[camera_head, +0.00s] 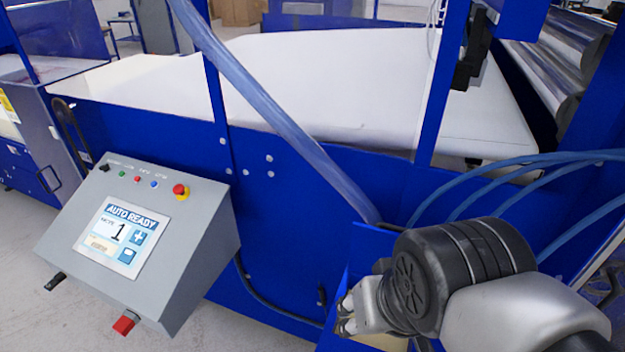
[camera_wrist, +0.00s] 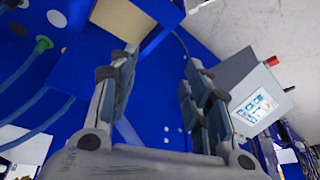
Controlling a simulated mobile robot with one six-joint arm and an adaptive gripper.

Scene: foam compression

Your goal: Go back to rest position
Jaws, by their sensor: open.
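My gripper (camera_wrist: 160,88) is open in the wrist view, its two fingers apart with nothing between them. Beyond the fingers is the blue side of the machine. In the head view my arm comes in from the lower right, and its joints hide most of the gripper. A grey control box (camera_head: 160,240) with a screen reading AUTO READY (camera_head: 122,236) stands at the left of the arm, apart from it. The box also shows at the right in the wrist view (camera_wrist: 236,72).
The blue machine (camera_head: 290,190) carries a wide white bed (camera_head: 330,85). Blue hoses (camera_head: 290,125) cross in front and at right. A blue open box (camera_wrist: 160,12) is near the gripper in the wrist view. A red emergency button (camera_head: 180,190) sits on the control box. Floor is clear at lower left.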

